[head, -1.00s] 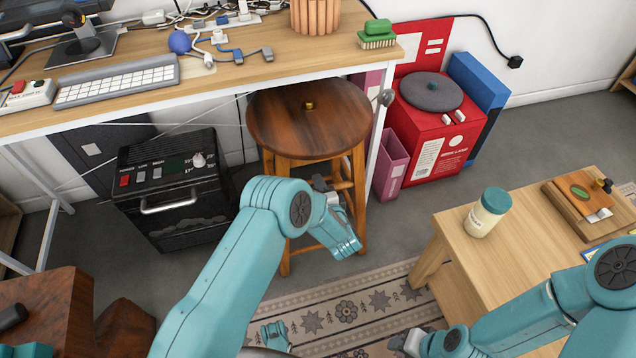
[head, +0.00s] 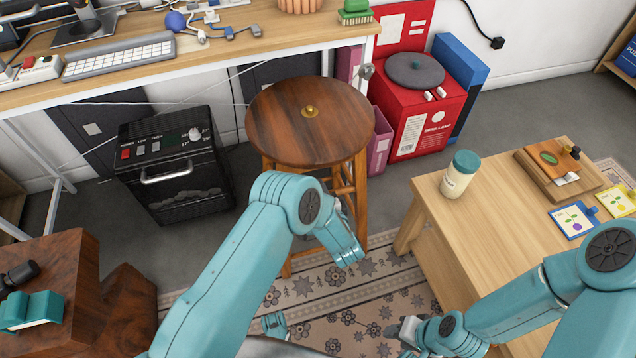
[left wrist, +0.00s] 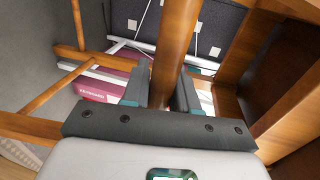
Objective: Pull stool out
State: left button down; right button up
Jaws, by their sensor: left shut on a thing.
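The stool (head: 310,122) has a round dark-brown wooden seat with a small brass knob in its middle and lighter wooden legs. It stands upright, with its seat largely clear of the desk's front edge. My left gripper is below the seat, partly hidden by my own arm in the head view. In the left wrist view my left gripper (left wrist: 162,92) is shut on an upright stool leg (left wrist: 174,45), with a finger on each side. My right gripper (head: 402,332) is low in the head view, away from the stool, and its jaws are unclear.
The desk (head: 260,50) stands behind the stool. A black heater (head: 172,165) is to the left, a red box (head: 425,115) and a pink bin (head: 379,145) to the right. A low wooden table (head: 480,215) stands front right. A patterned rug (head: 350,295) lies in front.

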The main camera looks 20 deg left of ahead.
pick_arm(q)
jog(key=shift+f+p+v, duration=0.15)
jog(key=shift+p+v, duration=0.05)
jog(key=shift+v, duration=0.55)
jog(key=shift+f+p+v, duration=0.15)
jog(key=shift+p+v, duration=0.05)
jog(key=shift+v, duration=0.5)
jog(key=shift+d, duration=0.15)
jog(key=c, duration=1)
grip_release()
jog(key=shift+s, duration=0.15)
